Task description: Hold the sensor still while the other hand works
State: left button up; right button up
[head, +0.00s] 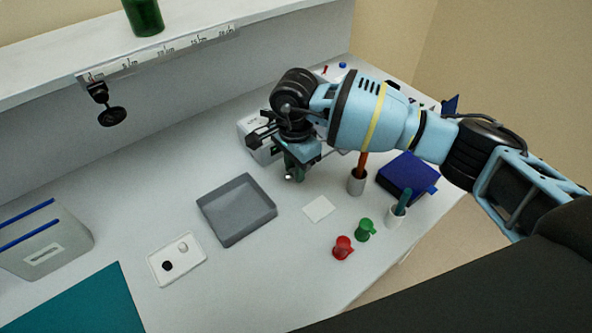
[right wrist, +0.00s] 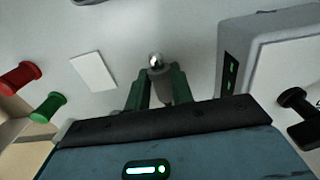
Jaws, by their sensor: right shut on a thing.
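My right gripper (head: 293,172) reaches in from the right and points down over the middle of the table. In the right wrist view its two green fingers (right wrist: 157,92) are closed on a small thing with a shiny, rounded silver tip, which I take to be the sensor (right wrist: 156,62). The same silver tip (head: 289,178) just shows below the fingers in the head view. Most of the sensor is hidden between the fingers. I cannot tell whether it touches the table. My left gripper is not in view.
A grey tray (head: 242,234) and a white card (head: 318,208) lie nearby. A white box (head: 252,140) stands behind the gripper. Red (head: 342,249) and green (head: 365,230) pieces, cups and a blue box (head: 408,176) are to the right.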

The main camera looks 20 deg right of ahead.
notch_tip(320, 180, up, 8)
jog(key=shift+r, duration=0.3)
jog(key=shift+s, duration=0.1)
